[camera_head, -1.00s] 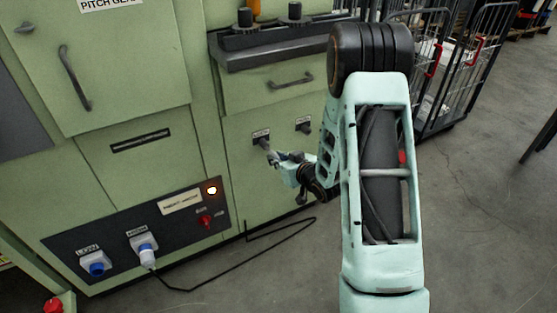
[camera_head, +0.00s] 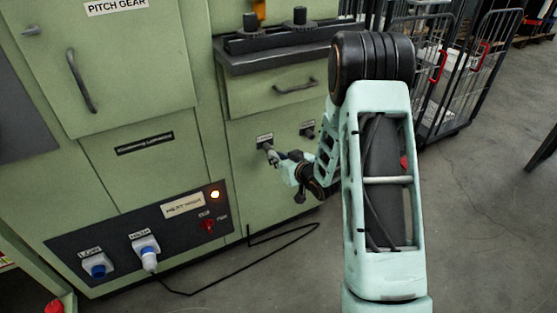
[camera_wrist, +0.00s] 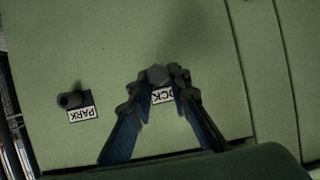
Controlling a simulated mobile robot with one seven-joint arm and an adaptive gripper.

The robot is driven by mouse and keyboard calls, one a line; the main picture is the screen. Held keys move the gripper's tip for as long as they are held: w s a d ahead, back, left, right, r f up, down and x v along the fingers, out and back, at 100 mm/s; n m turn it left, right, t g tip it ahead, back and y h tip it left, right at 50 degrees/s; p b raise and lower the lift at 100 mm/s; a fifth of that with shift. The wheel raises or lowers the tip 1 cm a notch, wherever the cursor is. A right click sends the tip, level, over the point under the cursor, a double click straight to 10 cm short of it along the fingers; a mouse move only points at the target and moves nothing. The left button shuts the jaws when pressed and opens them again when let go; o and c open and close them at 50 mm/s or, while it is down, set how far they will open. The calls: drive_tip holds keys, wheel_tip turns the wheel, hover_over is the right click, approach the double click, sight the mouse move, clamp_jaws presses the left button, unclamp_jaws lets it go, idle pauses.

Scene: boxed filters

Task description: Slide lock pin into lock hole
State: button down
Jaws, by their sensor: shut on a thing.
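The lock pin (camera_wrist: 158,75) is a dark grey knob between my fingertips in the wrist view, just beside the LOCK label (camera_wrist: 162,97). My gripper (camera_wrist: 161,78) is shut on it, with one finger on each side. In the head view my gripper (camera_head: 275,158) reaches to the green cabinet front, right at the LOCK label (camera_head: 264,138). The lock hole is hidden behind the pin and fingers, so I cannot tell how deep the pin sits.
A dark round fitting (camera_wrist: 70,100) with a PARK label stands left in the wrist view. A drawer with a handle (camera_head: 296,86) is above the gripper. A black cable (camera_head: 225,286) lies on the floor. Wire carts (camera_head: 458,85) stand at right.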

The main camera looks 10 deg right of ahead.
drive_tip(key=shift+w+a, duration=0.1)
drive_tip(key=shift+w, duration=0.2)
drive_tip(key=c, duration=1.7)
unclamp_jaws()
drive_tip(key=shift+c, duration=0.2)
drive_tip(key=shift+s, duration=0.1)
drive_tip(key=v, duration=1.2)
drive_tip(key=shift+r, duration=0.1)
